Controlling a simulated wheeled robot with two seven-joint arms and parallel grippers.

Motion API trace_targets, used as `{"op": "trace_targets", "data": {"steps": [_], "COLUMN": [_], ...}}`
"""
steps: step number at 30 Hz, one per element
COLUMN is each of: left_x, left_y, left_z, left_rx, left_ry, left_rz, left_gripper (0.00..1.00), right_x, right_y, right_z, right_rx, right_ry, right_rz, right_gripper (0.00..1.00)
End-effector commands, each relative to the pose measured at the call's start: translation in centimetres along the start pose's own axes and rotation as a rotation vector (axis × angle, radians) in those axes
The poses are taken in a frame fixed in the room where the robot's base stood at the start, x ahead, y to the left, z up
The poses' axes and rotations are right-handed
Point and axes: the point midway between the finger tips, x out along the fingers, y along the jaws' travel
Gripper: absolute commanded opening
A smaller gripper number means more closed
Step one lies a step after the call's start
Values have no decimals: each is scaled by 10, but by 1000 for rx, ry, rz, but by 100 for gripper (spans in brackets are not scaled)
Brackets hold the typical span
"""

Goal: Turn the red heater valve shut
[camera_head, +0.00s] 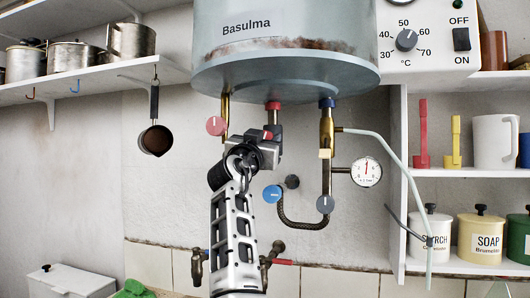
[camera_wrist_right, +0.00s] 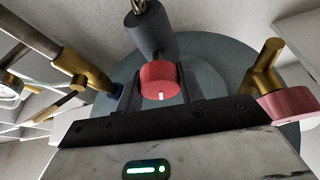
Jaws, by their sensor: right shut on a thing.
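The water heater (camera_head: 285,75) hangs on the wall. The red heater valve knob (camera_wrist_right: 160,78) sits between the two fingers of my right gripper (camera_wrist_right: 158,92) in the right wrist view, with a short white mark on its lower side. In the head view, my right gripper (camera_head: 268,146) is under the heater, and only a bit of red (camera_head: 268,134) shows by its fingers, below the red-collared pipe (camera_head: 273,105). The gripper is shut on the knob. My left gripper is not in view.
A pinkish knob (camera_head: 216,126) on a brass pipe is close left of my gripper. A blue knob (camera_head: 272,194), grey knob (camera_head: 325,204), gauge (camera_head: 367,172) and braided hose (camera_head: 300,224) are to the right and below. A pan (camera_head: 156,140) hangs at left.

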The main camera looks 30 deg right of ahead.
Motion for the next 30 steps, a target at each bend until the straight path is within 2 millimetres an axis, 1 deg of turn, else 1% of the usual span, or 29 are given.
{"op": "trace_targets", "data": {"steps": [1,12,20,30], "left_x": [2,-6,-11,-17], "left_y": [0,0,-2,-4], "left_z": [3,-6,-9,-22], "left_rx": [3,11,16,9], "left_ry": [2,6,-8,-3], "left_rz": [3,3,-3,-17], "left_gripper": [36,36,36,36], "right_x": [0,2,2,2], "right_y": [1,0,0,1], "right_z": [1,-3,-4,-3], "right_rx": [36,362,594,879], "right_ry": [4,1,-1,-1], "right_rz": [19,154,250,368], "right_gripper": [15,15,15,15]}}
